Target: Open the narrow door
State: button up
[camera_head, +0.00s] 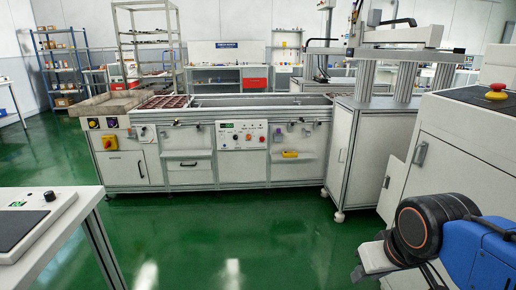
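The long white conveyor cabinet (240,172) stands across the green floor, ahead of me. A door panel (122,172) with an upright dark handle (140,170) is at its left end, and it looks shut. Another upright panel (348,170) with a handle (340,156) is at the right end, seen at a slant and also shut. I cannot tell for sure which is the narrow door. My gripper (369,255) is at the lower right, far from both panels. Its two dark-tipped fingers look apart, with nothing between them; my wrist partly hides it.
A white table (62,215) juts in at the lower left. A large machine (455,140) with a red stop button (496,91) fills the right side; it has handles on its front. The green floor (220,240) between them is clear. Shelves stand behind the conveyor.

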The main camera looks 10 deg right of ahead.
aim_at(343, 119)
jog(key=i, duration=1.65)
jog(key=i+z, duration=0.25)
jog(key=i, duration=0.2)
jog(key=i+j+z, duration=0.2)
jog(key=i, duration=0.2)
jog(key=i+j+z, duration=0.25)
jog(key=i, duration=0.2)
